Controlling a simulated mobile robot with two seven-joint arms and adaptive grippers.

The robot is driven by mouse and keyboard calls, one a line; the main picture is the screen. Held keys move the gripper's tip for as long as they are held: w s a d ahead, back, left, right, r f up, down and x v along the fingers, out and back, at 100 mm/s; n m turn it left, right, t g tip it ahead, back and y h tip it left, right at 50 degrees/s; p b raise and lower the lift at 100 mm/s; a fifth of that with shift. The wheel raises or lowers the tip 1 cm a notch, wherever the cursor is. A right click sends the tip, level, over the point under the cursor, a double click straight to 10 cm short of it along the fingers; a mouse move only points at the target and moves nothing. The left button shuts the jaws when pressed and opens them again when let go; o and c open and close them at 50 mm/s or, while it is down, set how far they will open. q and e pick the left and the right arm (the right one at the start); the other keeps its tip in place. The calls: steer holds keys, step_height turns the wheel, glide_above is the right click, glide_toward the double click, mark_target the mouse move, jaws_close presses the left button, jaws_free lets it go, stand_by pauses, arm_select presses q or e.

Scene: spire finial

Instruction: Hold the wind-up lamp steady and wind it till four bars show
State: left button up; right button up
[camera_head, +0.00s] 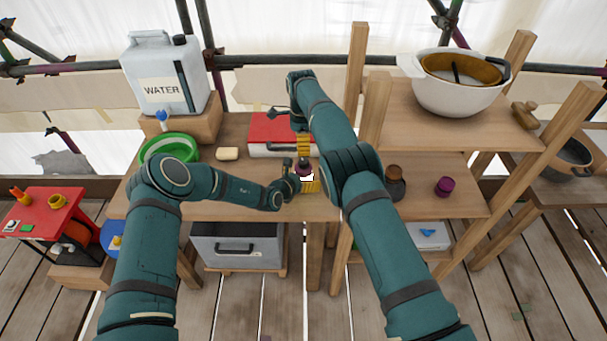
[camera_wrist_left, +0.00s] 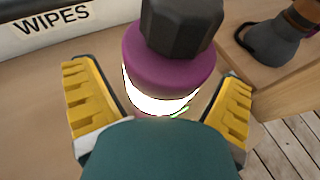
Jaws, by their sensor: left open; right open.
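The wind-up lamp (camera_head: 307,177) stands on the wooden bench near its front right corner. In the left wrist view the lamp (camera_wrist_left: 172,70) has a dark faceted knob, a purple collar and a glowing white band. A small green mark shows at the band's lower right; I cannot count bars. My left gripper (camera_head: 300,186) is open, with yellow-padded fingers on either side of the lamp; the left wrist view (camera_wrist_left: 155,88) shows gaps on both sides. My right gripper (camera_head: 303,143) is open and empty just above the lamp, pointing down.
A red-lidded box (camera_head: 282,133) lies behind the lamp; a white WIPES box (camera_wrist_left: 50,25) shows in the wrist view. A soap bar (camera_head: 227,154), green basin (camera_head: 168,146) and water container (camera_head: 165,75) are to the left. A dark bottle (camera_head: 396,187) and purple jar (camera_head: 444,186) stand right.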

arm_select(q)
steer(key=v, duration=1.2)
